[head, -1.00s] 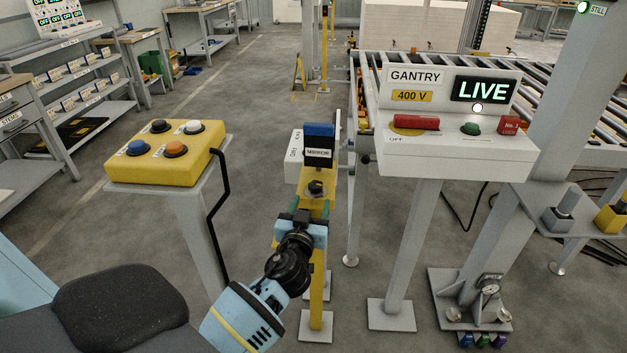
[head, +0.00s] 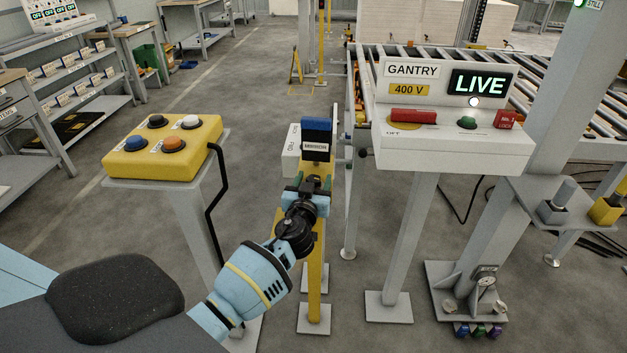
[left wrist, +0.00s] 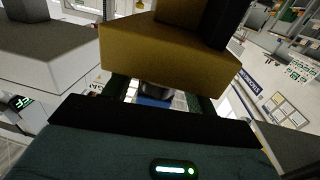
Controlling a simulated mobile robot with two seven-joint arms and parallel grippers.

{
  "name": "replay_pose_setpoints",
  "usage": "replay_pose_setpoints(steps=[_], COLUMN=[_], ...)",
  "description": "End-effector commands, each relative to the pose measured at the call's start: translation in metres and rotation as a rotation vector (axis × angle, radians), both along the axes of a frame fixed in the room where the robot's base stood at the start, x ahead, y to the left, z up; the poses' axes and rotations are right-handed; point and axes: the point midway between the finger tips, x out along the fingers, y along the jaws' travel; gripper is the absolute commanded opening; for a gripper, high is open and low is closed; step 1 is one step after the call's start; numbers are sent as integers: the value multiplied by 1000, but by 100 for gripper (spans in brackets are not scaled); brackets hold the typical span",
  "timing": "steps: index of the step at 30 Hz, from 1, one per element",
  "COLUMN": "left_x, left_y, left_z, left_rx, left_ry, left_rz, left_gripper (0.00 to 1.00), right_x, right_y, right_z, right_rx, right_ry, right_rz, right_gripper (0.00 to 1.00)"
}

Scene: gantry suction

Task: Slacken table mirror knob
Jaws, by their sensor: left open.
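The table mirror unit has a blue-topped dark block (head: 317,131) with a "MIRROR" label, on a yellow post (head: 314,268). My left gripper (head: 313,183) is at the post's top, just below the label, with its green fingers apart. In the head view the gripper covers the knob. In the left wrist view a dark rounded part, likely the knob (left wrist: 156,90), shows between the open fingers (left wrist: 160,97), under a yellow block (left wrist: 165,62). I cannot tell whether the fingers touch it. My right gripper is not in view.
A yellow button box (head: 165,165) stands to the left on a grey stand. The white gantry panel (head: 445,150), its display reading LIVE, stands close on the right. A white labelled box (head: 291,150) sits just behind the mirror post. A roller conveyor (head: 560,105) is behind.

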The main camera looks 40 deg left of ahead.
Motion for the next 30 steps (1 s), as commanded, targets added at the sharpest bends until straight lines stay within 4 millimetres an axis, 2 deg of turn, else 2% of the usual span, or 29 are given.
replay_pose_setpoints(steps=[11, 21, 30], left_x=[3, 3, 3], left_y=[2, 2, 1], left_z=[0, 0, -4], left_rx=[0, -1, -4], left_ry=[0, 0, 1], left_rz=[0, 1, 35], left_gripper=[56, 13, 13], right_x=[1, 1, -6], right_y=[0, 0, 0], right_z=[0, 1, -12], right_rx=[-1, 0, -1], right_ry=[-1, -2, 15], right_rz=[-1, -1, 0], right_gripper=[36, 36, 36])
